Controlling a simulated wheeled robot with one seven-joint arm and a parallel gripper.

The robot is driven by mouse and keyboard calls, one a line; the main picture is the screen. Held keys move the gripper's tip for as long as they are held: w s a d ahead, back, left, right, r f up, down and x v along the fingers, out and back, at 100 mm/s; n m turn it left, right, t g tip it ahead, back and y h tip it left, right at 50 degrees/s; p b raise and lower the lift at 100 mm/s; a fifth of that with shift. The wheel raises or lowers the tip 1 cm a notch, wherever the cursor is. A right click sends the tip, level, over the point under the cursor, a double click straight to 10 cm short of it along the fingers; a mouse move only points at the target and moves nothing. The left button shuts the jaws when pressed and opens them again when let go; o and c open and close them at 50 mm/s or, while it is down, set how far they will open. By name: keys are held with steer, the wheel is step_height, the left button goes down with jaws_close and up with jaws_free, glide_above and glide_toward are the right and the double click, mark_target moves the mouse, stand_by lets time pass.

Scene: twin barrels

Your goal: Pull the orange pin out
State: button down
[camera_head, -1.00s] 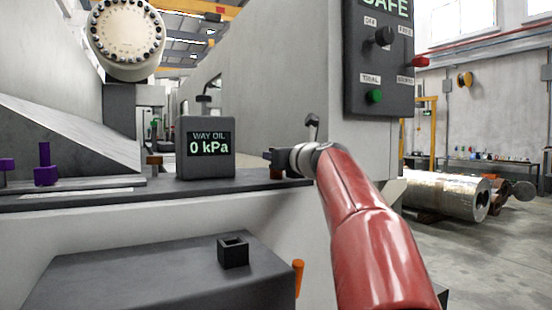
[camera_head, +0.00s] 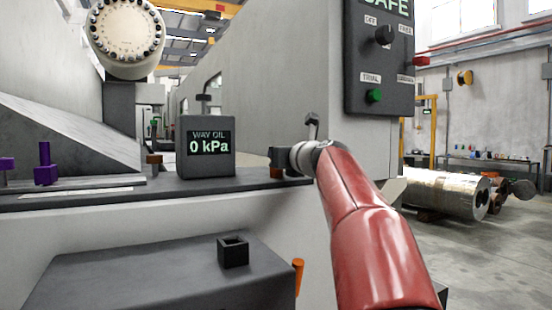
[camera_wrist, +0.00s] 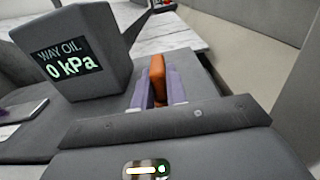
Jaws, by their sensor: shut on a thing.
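The orange pin (camera_wrist: 157,68) stands between the two pale purple fingers of my gripper (camera_wrist: 158,84) in the wrist view. The fingers are shut on it from both sides, and its upper part shows beyond them. Its lower end is hidden, so I cannot tell how deep it sits. In the head view my gripper (camera_head: 280,159) is at the edge of the dark ledge (camera_head: 245,183), right of the WAY OIL gauge. A small brown-orange part (camera_head: 277,172) shows just beneath it there.
The WAY OIL box (camera_head: 207,152), reading 0 kPa, stands close left of my gripper. It is large in the wrist view (camera_wrist: 75,55). A control panel (camera_head: 381,60) hangs at upper right. A purple fixture (camera_head: 45,170), a black socket (camera_head: 233,254) and an orange handle (camera_head: 298,277) also show.

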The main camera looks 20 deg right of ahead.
steer(key=shift+r+p, duration=0.65)
steer(key=shift+r+p, duration=3.75)
steer(key=shift+p, duration=0.2)
